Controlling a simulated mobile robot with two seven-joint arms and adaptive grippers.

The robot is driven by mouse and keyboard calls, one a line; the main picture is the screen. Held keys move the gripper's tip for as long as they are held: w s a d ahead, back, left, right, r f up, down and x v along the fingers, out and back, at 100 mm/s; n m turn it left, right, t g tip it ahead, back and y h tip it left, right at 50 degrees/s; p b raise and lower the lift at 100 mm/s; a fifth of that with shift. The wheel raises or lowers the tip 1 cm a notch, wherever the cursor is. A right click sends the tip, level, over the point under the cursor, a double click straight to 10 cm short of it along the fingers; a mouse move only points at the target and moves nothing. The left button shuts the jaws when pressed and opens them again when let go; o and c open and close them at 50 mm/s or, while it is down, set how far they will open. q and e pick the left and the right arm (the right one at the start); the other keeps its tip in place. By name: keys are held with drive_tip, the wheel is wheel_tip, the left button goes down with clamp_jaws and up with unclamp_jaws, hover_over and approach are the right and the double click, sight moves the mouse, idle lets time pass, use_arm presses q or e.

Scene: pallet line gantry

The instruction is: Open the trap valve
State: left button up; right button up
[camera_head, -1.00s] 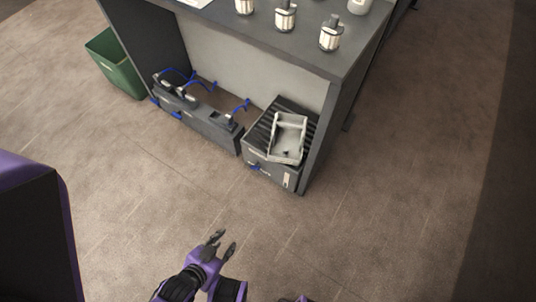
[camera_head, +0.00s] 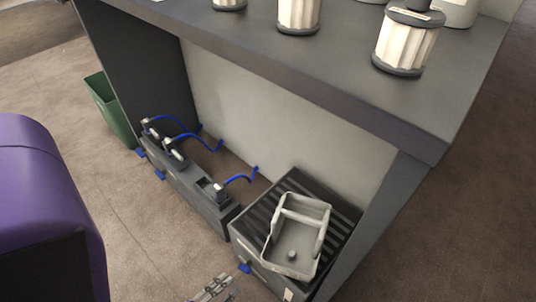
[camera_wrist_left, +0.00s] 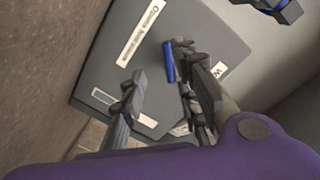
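The trap is a dark grey box (camera_head: 262,218) with a ribbed top, on the floor at the bench's open front. Its valve has a small blue handle (camera_head: 245,267) low on the front. In the left wrist view the blue handle (camera_wrist_left: 168,62) stands out from the grey front face (camera_wrist_left: 205,48), beside the right-hand finger. My left gripper (camera_head: 217,288) is in front of the box, at the head view's bottom edge. In the left wrist view its fingers (camera_wrist_left: 158,85) are apart with nothing gripped; whether one touches the handle I cannot tell. My right gripper is out of view.
A pale tray (camera_head: 300,240) rests on the box. Left of it is a long dark unit (camera_head: 190,183) with several blue hoses. A bench top (camera_head: 330,75) with pale canisters (camera_head: 408,42) overhangs both. A green bin (camera_head: 112,108) stands at left. Floor in front is clear.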

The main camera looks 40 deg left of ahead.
sight(244, 268)
use_arm(q)
drive_tip(key=shift+m+t, duration=0.3)
drive_tip(key=w, duration=0.2)
drive_tip(key=w+r+b, duration=0.1)
drive_tip(key=w, duration=0.4)
drive_tip(key=shift+w+d+r+b, duration=0.2)
drive_tip(key=shift+d+r+b, duration=0.05)
drive_tip(key=shift+d+b, duration=0.15)
clamp_jaws()
